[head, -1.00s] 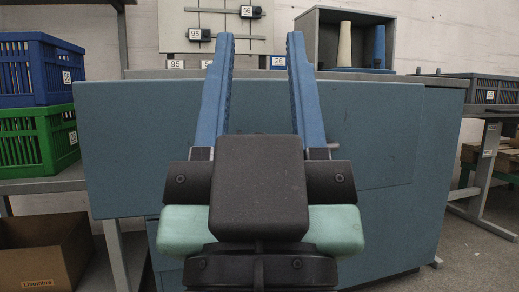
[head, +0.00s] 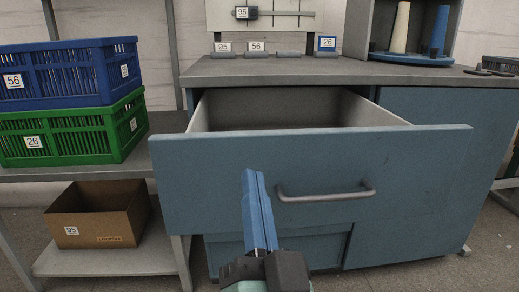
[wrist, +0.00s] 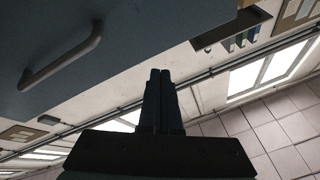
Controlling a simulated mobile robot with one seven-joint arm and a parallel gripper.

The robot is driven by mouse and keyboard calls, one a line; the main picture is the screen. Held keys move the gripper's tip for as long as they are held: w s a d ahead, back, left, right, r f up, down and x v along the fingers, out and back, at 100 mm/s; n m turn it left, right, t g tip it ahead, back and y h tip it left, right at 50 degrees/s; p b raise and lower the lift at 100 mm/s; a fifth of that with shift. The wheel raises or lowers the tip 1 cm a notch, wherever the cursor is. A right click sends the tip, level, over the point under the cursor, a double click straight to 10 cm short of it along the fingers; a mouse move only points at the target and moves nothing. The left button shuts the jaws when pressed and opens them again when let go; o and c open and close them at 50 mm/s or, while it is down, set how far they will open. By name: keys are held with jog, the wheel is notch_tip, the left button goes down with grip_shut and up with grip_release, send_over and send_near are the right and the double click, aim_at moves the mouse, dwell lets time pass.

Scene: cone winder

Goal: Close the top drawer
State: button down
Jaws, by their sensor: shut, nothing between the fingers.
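The top drawer (head: 225,178) is pulled well out of the blue cabinet, and its inside shows behind the front panel. Its grey bar handle (head: 325,193) is on the front panel, and the handle also shows in the wrist view (wrist: 62,57). My gripper (head: 254,176) is shut and empty. Its blue fingers are in front of the drawer front, left of the handle. I cannot tell whether they touch the panel. In the wrist view my gripper (wrist: 160,75) shows its fingers together, with the drawer front (wrist: 120,30) at upper left.
A blue crate (head: 75,75) on a green crate (head: 75,135) stands on the shelf at left, with a cardboard box (head: 98,215) below. The worktop (head: 290,70) holds a blue tray (head: 410,60) with cones. Lower cabinet doors (head: 395,245) are shut. Floor is clear at right.

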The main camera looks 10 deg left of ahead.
jog(key=s+d+f+m+g+h+p, duration=0.35)
jog(key=s+f+m+p, duration=0.35)
jog(key=m+p, duration=0.95)
jog(key=w+a+n+p, duration=0.2)
jog(key=w+p, duration=0.1)
jog(key=w, duration=0.3)
jog(key=w+a+r+n+p, duration=0.1)
jog(key=w+a+n+p, duration=0.1)
jog(key=w+p, duration=0.2)
jog(key=w+g+y, duration=0.1)
jog(key=w, duration=0.1)
jog(key=shift+w+a, duration=0.3)
jog(key=shift+w, duration=0.1)
